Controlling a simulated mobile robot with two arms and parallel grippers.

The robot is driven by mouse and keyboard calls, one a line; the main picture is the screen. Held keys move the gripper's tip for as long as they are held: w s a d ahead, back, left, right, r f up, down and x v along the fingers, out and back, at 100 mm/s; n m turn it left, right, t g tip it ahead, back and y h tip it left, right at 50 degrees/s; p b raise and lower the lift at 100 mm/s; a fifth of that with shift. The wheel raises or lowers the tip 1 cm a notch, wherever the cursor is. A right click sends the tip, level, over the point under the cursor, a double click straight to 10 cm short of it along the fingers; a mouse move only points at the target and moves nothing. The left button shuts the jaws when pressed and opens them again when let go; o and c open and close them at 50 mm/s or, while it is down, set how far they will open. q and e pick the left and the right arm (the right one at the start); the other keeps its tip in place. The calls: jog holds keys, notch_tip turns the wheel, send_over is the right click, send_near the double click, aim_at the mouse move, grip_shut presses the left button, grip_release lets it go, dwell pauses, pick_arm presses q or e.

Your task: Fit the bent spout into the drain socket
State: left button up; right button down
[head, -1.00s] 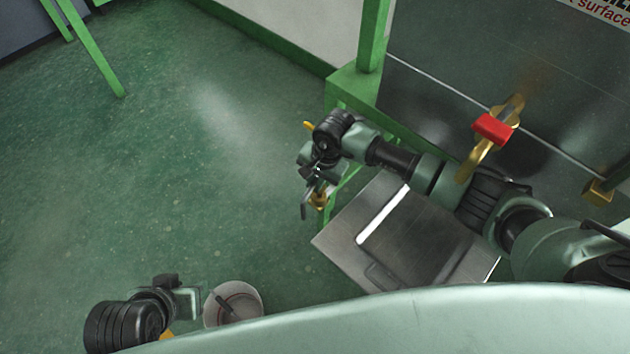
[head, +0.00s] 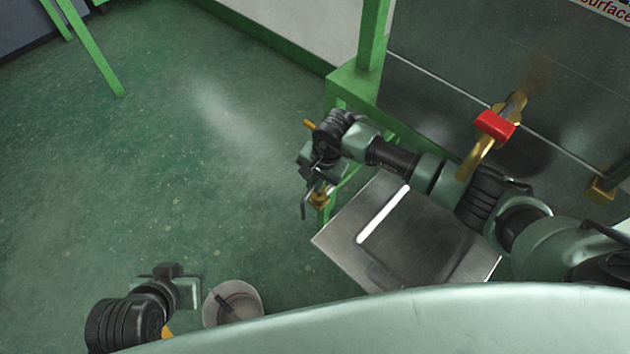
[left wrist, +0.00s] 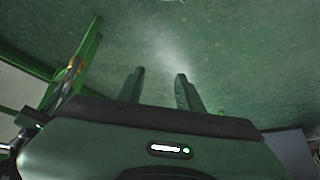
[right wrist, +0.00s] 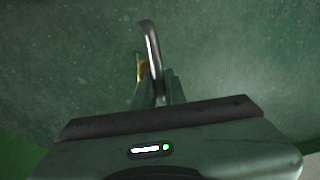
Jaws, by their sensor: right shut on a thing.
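The bent spout, a grey curved pipe, shows in the head view (head: 304,206) and in the right wrist view (right wrist: 151,42). My right gripper (head: 316,180) is shut on its lower end; in the right wrist view the fingers (right wrist: 158,92) close around it and its hooked end points away. A brass fitting (head: 319,198), perhaps the drain socket, is close beside the spout by the green frame. Brass also shows behind the spout in the right wrist view (right wrist: 140,68). I cannot tell whether they touch. My left gripper (head: 185,292) is open and empty (left wrist: 160,82).
A round light container (head: 238,298) with a dark tool stands on the floor right of my left gripper. A metal plate (head: 345,240) lies below my right arm. A brass tap with a red handle (head: 494,125) is on the metal wall. Green frame posts (head: 372,40) stand behind. Floor is open at left.

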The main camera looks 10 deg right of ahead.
pick_arm(q)
jog(key=shift+w+d, duration=0.1)
jog(key=shift+w, duration=0.15)
jog(key=shift+w+d+r+t, duration=0.1)
jog(key=shift+w+r+t, duration=0.1)
jog(key=shift+t, duration=0.1)
pick_arm(e)
jog(key=shift+f, duration=0.1)
pick_arm(q)
jog(key=shift+w, duration=0.1)
jog(key=shift+w+d+r+t+h+b, duration=0.2)
jog(key=shift+w+r+t, duration=0.15)
jog(key=shift+w, duration=0.25)
jog(key=shift+w+d+r+t+h+b, duration=0.1)
jog(key=shift+w+d+r+t+b, duration=0.1)
jog(key=shift+w+r+t, duration=0.25)
pick_arm(e)
jog(key=shift+f, duration=0.3)
pick_arm(q)
jog(key=shift+w+f, duration=0.1)
jog(key=shift+w, duration=0.1)
jog(key=shift+w+d+r, duration=0.1)
jog(key=shift+w+r, duration=0.1)
jog(key=shift+w, duration=0.05)
pick_arm(e)
jog(key=shift+f, duration=0.1)
